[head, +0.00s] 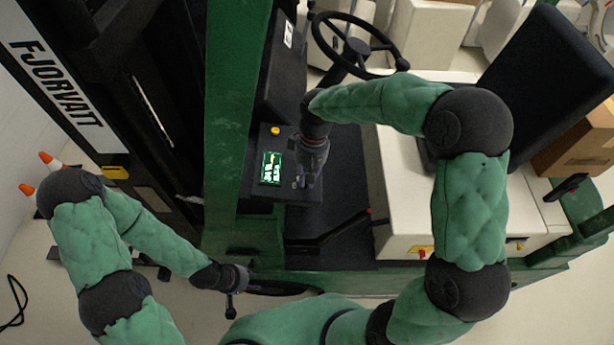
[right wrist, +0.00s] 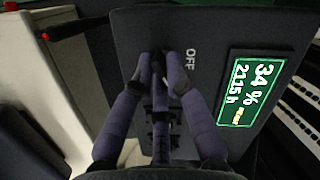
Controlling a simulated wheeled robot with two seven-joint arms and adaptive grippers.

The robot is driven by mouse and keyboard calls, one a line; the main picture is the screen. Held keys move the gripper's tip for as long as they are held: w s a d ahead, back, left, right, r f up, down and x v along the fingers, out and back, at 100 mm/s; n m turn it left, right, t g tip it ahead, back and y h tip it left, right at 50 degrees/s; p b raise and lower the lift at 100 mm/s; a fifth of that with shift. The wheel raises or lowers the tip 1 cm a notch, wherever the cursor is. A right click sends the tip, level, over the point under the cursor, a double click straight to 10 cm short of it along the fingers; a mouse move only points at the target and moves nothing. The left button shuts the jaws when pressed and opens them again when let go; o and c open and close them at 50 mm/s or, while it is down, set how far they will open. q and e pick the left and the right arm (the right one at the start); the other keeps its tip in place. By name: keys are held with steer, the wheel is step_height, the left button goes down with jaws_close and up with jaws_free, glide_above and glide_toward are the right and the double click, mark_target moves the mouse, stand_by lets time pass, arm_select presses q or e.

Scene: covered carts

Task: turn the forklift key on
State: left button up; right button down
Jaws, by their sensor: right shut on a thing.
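The forklift's dark control panel (head: 268,190) has a lit green display (head: 271,167). In the right wrist view the display (right wrist: 247,90) reads 34% and 2115 h, and the word OFF (right wrist: 191,59) is printed on the panel (right wrist: 215,30). My right gripper (head: 300,184) is at the panel's right side. In the right wrist view its fingertips (right wrist: 167,60) are close together against the panel, left of OFF, shut on what appears to be the key, which is mostly hidden between them. My left gripper (head: 230,304) hangs low beside the forklift, away from the panel; its fingers are too small to read.
A yellow button (head: 275,131) sits on the panel above the display. The steering wheel (head: 354,45) is above my right forearm, and the black seat (head: 547,75) is at right. A green mast post (head: 235,110) stands left of the panel. Orange cones (head: 50,160) stand at far left.

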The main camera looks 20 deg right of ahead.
steer(key=c, duration=1.2)
jaws_free()
steer(key=shift+c, duration=0.2)
steer(key=v, duration=1.2)
